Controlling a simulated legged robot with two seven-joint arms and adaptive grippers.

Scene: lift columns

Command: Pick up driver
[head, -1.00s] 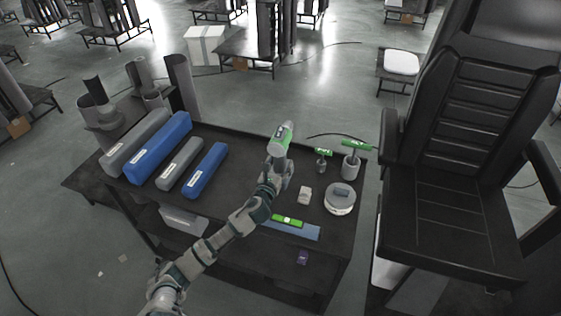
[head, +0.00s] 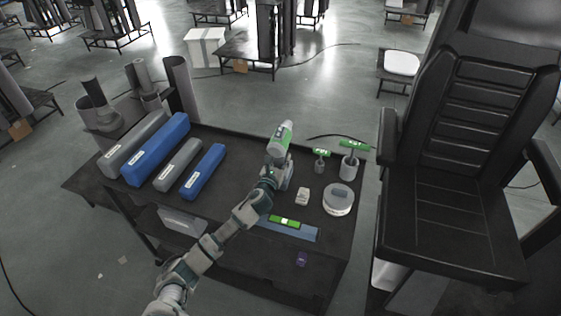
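The driver (head: 281,138), green and light grey, stands upright on the dark table, its head at the top and its base on the tabletop. My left arm comes in from the bottom left. My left gripper (head: 269,171) is at the driver's handle, on its near left side, and overlaps it in the view. The fingers are small and partly merge with the handle, so I cannot tell whether they are open, shut or touching it. My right gripper is not in view.
Blue and grey long boxes (head: 157,149) lie on the table's left. A black chair (head: 450,190) stands close at the right.

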